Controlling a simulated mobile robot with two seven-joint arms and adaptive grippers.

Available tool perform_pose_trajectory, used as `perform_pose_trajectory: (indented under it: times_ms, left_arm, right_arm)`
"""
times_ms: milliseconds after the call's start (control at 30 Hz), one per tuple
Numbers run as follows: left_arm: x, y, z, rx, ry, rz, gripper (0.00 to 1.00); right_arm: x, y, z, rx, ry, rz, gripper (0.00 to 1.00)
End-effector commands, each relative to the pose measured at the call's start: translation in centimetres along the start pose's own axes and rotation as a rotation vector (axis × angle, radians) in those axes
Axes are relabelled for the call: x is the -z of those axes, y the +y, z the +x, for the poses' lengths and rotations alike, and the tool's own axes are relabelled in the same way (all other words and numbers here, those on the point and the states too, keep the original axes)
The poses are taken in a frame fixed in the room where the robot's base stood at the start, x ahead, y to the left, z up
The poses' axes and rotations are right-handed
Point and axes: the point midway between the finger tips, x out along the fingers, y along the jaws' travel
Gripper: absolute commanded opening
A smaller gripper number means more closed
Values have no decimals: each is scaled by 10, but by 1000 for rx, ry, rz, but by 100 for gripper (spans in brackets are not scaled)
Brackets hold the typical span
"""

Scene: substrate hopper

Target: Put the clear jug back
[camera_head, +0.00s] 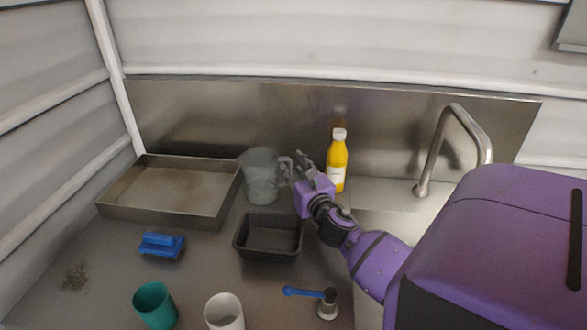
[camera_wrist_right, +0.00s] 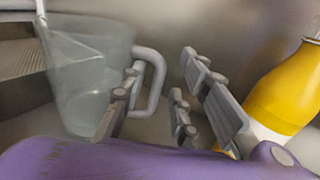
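The clear jug (camera_head: 262,180) stands upright on the steel counter near the back splash, between a steel tray and a yellow bottle. Its handle points right. In the right wrist view the jug (camera_wrist_right: 88,75) fills the left side, with its handle (camera_wrist_right: 157,80) near the middle. My right gripper (camera_head: 297,164) is at the handle side of the jug. In the wrist view its fingers (camera_wrist_right: 165,75) are apart, with the handle showing between them, closer to the left finger. I cannot tell whether they touch it. My left gripper is not in view.
The yellow bottle (camera_head: 337,165) stands close right of my gripper. The steel tray (camera_head: 150,215) is left of the jug, and a black bin (camera_head: 268,257) is in front. A blue brush (camera_head: 161,245), teal cup (camera_head: 155,308), white cup (camera_head: 224,313) and tap (camera_head: 432,160) are around.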

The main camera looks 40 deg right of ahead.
Motion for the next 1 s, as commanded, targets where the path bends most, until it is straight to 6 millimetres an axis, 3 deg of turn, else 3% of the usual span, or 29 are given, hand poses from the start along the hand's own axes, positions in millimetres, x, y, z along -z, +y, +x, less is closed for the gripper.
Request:
perform_pose_trajectory:
  times_ms: [300,467,800,1000]
  left_arm:
    - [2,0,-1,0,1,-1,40]
    - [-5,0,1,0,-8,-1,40]
    - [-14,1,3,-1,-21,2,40]
    - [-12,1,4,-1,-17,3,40]
  right_arm:
    - [-7,0,0,0,-3,-1,29]
    - [-1,0,-26,0,3,-2,29]
    - [-1,-1,-97,1,4,-1,29]
    - [-3,0,-117,1,1,-1,29]
